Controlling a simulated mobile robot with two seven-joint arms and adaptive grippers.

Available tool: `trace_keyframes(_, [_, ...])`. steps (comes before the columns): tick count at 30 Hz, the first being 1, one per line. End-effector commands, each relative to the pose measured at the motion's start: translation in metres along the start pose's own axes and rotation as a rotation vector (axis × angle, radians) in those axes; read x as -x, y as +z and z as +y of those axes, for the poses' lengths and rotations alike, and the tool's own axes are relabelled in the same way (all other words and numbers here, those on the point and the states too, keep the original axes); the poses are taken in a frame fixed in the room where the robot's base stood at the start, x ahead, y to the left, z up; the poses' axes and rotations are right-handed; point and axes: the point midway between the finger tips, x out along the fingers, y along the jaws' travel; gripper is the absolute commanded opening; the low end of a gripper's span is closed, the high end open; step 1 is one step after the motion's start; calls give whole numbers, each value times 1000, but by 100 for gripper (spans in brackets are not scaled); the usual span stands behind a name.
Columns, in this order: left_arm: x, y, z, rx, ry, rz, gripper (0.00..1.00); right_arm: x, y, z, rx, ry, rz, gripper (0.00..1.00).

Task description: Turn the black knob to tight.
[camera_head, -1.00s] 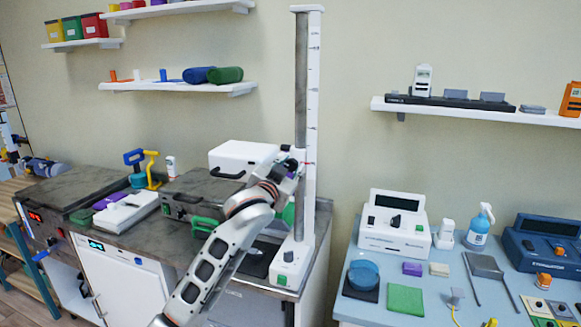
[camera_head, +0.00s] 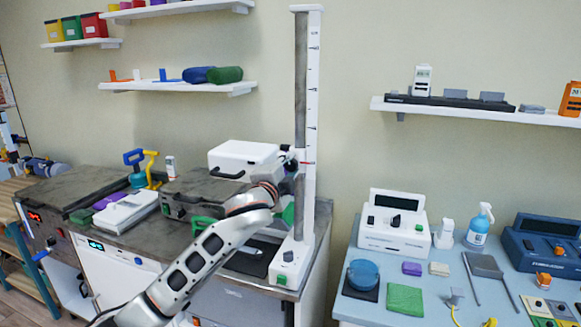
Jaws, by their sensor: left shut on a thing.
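A tall white column (camera_head: 313,90) with a scale and a grey rail stands at the right end of the dark counter. My left arm reaches in from the lower left, and my left gripper (camera_head: 289,170) is at the column's rail, shut on the black knob there. The wrist and fingers hide most of the knob, so its setting cannot be read. My right gripper is not in view.
A white box (camera_head: 243,158) on a grey unit stands close behind my wrist. Green parts (camera_head: 204,223) lie beside the forearm. A blue table (camera_head: 455,295) with devices is at the right, past a gap. Wall shelves (camera_head: 178,87) hang above.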

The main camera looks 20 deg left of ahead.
Motion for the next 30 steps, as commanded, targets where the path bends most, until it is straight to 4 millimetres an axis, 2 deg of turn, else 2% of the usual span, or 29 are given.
trace_keyframes(12, [0,0,1,-211,2,0,5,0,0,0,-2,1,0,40])
trace_keyframes(30, [0,0,1,-248,1,0,5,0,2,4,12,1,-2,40])
